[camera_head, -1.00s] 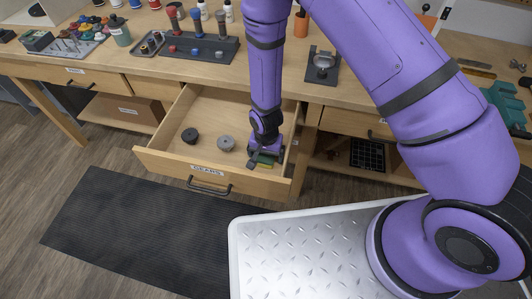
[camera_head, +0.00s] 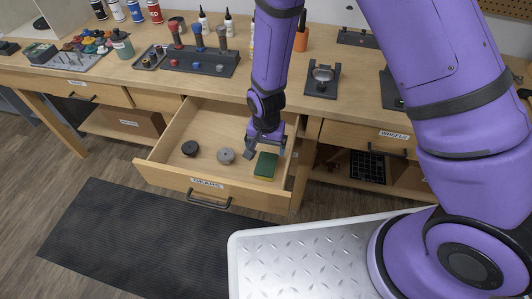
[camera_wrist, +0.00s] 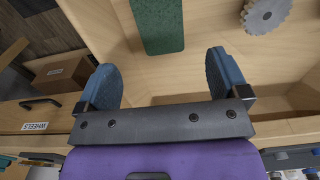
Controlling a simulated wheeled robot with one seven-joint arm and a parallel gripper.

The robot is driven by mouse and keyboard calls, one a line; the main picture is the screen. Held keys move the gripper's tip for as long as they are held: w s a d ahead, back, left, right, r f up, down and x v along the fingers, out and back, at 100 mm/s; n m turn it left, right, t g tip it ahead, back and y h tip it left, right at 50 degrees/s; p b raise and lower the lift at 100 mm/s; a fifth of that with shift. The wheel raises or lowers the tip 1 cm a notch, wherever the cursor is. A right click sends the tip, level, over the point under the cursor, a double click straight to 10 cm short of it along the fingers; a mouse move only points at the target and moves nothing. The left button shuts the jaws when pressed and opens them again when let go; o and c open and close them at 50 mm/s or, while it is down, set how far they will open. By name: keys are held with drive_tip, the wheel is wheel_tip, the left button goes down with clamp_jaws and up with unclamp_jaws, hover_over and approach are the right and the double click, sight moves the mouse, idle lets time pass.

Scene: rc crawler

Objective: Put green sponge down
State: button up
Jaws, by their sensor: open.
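The green sponge (camera_head: 265,165) lies flat in the open drawer labelled GEARS (camera_head: 232,186), near its right side. Its green top also shows in the wrist view (camera_wrist: 160,24), with part of it cut off by the frame edge. A yellow edge shows below the green. My gripper (camera_head: 262,153) is above the drawer, just behind the sponge in the head view. In the wrist view my gripper (camera_wrist: 165,80) has its two blue fingers wide apart with nothing between them. The sponge lies beyond the fingertips, apart from them.
A dark gear (camera_head: 189,148) and a grey gear (camera_head: 226,156) lie left of the sponge in the drawer; the grey one also shows in the wrist view (camera_wrist: 266,12). The drawer walls surround them. The bench top (camera_head: 270,92) behind holds screwdrivers, bottles and a small stand (camera_head: 322,80).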

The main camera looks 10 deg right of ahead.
drive_tip(key=shift+r, duration=0.6)
drive_tip(key=d+r+n+t, duration=0.1)
drive_tip(key=d+r, duration=0.3)
drive_tip(key=r, duration=0.5)
drive_tip(key=d+r+t+y, duration=0.1)
drive_tip(key=d+r, duration=0.3)
drive_tip(key=r, duration=0.5)
drive_tip(key=d+r+n, duration=0.1)
drive_tip(key=d+r, duration=0.3)
drive_tip(key=r, duration=0.5)
drive_tip(key=s+d+r+n+t, duration=0.1)
drive_tip(key=s+d+r, duration=0.5)
drive_tip(key=s, duration=0.3)
drive_tip(key=s+d+r+n+t+h, duration=0.1)
drive_tip(key=s+d+r+t, duration=0.1)
drive_tip(key=s+d+r, duration=0.4)
drive_tip(key=s+r, duration=0.3)
drive_tip(key=shift+d, duration=0.3)
drive_tip(key=shift+r, duration=0.1)
